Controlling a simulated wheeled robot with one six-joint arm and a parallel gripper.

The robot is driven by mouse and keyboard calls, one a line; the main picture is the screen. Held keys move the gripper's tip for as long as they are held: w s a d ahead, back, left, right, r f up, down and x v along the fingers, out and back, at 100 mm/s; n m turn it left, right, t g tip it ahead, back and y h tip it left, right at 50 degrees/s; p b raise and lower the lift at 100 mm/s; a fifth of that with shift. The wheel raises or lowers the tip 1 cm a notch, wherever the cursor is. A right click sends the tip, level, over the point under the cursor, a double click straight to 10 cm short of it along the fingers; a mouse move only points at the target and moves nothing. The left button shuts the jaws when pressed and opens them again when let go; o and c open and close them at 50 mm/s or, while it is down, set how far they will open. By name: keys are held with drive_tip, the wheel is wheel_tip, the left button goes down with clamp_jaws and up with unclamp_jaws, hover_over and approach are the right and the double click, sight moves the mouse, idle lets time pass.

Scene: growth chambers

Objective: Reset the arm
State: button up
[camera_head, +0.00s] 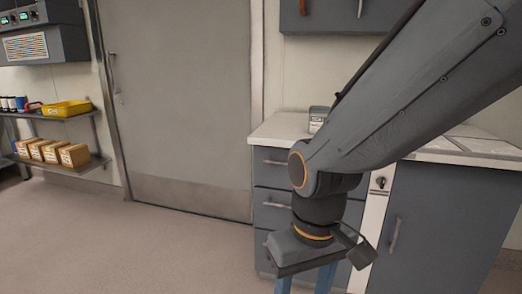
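My arm reaches in from the upper right and bends down at a joint with an orange ring. My gripper (305,282) hangs at its end, pointing down, in front of the grey drawer cabinet. Two blue fingers show below the gripper body, apart from each other with a gap between them. The fingertips are cut off by the bottom edge of the picture. I see nothing held in the visible part of the gap.
A grey door (180,100) stands behind. A white counter (275,128) on grey drawers lies behind my arm, with a small grey device (317,118). At left, a shelf holds a yellow tray (67,108) and several cardboard boxes (74,155). The floor (130,240) at left is clear.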

drive_tip(key=s+d+r+m+p, duration=0.1)
drive_tip(key=d+r+m+p, duration=0.3)
drive_tip(key=d+r+p, duration=0.8)
wheel_tip(320, 180, up, 3)
drive_tip(key=p, duration=0.7)
drive_tip(key=shift+s+d, duration=0.1)
